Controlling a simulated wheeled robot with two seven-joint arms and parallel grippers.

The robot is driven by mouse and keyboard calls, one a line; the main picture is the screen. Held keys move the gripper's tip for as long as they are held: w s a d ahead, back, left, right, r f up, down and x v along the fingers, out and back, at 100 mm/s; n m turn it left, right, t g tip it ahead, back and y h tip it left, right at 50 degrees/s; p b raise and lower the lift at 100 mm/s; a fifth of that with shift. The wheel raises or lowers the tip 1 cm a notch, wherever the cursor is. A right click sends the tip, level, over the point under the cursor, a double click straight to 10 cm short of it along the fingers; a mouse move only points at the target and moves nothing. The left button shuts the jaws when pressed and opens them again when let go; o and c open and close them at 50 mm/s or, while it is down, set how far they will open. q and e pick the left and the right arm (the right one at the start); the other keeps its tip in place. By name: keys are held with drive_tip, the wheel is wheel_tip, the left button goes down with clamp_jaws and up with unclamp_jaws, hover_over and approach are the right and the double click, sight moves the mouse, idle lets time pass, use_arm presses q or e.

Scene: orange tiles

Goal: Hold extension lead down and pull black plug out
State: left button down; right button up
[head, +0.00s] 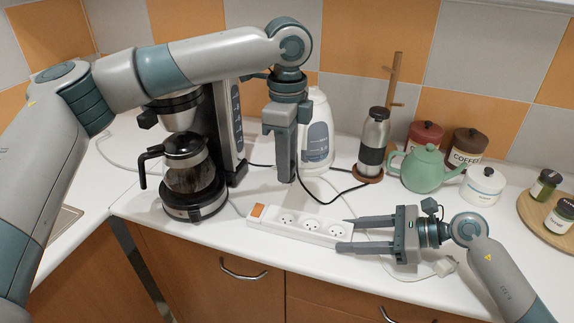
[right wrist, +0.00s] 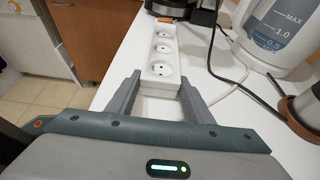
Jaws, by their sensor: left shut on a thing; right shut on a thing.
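The white extension lead (head: 300,226) lies on the counter near its front edge, with an orange switch at its left end. Its three visible sockets are empty, and they also show in the right wrist view (right wrist: 162,66). My right gripper (head: 345,233) is shut on the lead's right end, one finger along each side. My left gripper (head: 285,178) points down above and behind the lead, apart from it. It is shut on the black plug, which its fingers hide. A black cord (head: 322,202) comes out beside the left fingertips and runs right along the counter.
A coffee maker (head: 190,195) stands left of the lead and a white kettle (head: 318,145) behind it. A grinder (head: 374,145), green teapot (head: 422,168) and canisters (head: 467,147) stand at the back right. A white plug (head: 444,266) lies near the front edge.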

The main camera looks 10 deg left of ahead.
use_arm(q)
drive_tip(key=shift+r, duration=1.8)
use_arm(e)
drive_tip(key=o, duration=1.4)
drive_tip(key=v, duration=1.1)
drive_tip(key=shift+f, duration=0.1)
drive_tip(key=shift+d+r, duration=0.25)
drive_tip(key=shift+d, duration=0.25)
